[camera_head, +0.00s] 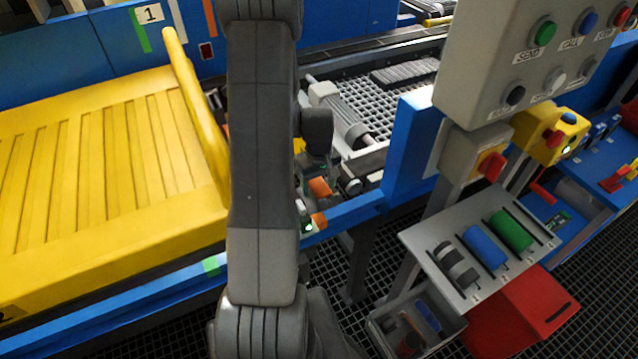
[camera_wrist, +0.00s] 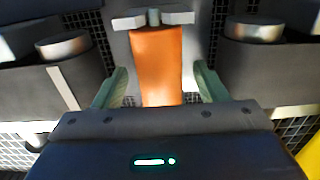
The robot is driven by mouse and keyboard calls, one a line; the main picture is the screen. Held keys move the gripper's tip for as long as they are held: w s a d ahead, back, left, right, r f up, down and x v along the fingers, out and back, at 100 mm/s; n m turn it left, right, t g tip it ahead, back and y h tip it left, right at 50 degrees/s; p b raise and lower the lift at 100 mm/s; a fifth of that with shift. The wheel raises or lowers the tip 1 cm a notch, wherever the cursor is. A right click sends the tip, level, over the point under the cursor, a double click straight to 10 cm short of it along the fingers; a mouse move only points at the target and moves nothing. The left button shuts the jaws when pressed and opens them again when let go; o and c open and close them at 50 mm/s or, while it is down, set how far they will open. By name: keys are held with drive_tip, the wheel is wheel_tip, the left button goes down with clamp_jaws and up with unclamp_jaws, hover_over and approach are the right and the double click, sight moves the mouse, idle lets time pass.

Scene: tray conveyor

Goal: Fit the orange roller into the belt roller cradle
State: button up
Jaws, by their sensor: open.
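The orange roller (camera_wrist: 158,65) lies lengthwise between my gripper's green fingers in the wrist view. Its far end meets a light grey bracket (camera_wrist: 128,22), which looks like part of the cradle; I cannot tell how the roller is seated. My gripper (camera_wrist: 163,80) is open, with a finger on each side of the roller and visible gaps between. In the head view, an orange patch of the roller (camera_head: 320,187) shows beside my arm at the conveyor frame. My arm hides most of the gripper and the cradle there.
Dark blocks with metal cylinder ends (camera_wrist: 62,45) flank the roller closely. A blue rail (camera_head: 345,210) and blue post (camera_head: 410,140) stand near. A yellow tray (camera_head: 90,180) lies left. A grey rack (camera_head: 475,245) with striped, blue and green rollers is at right, above a red bin (camera_head: 525,310).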

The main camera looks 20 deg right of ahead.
sight(319, 182)
wheel_tip(319, 182, up, 14)
drive_tip(key=shift+p, duration=0.3)
drive_tip(key=shift+f, duration=0.15)
wheel_tip(319, 182, down, 14)
drive_tip(key=shift+r+b, duration=0.15)
drive_tip(key=shift+b, duration=0.15)
drive_tip(key=shift+r, duration=0.15)
idle(0.6)
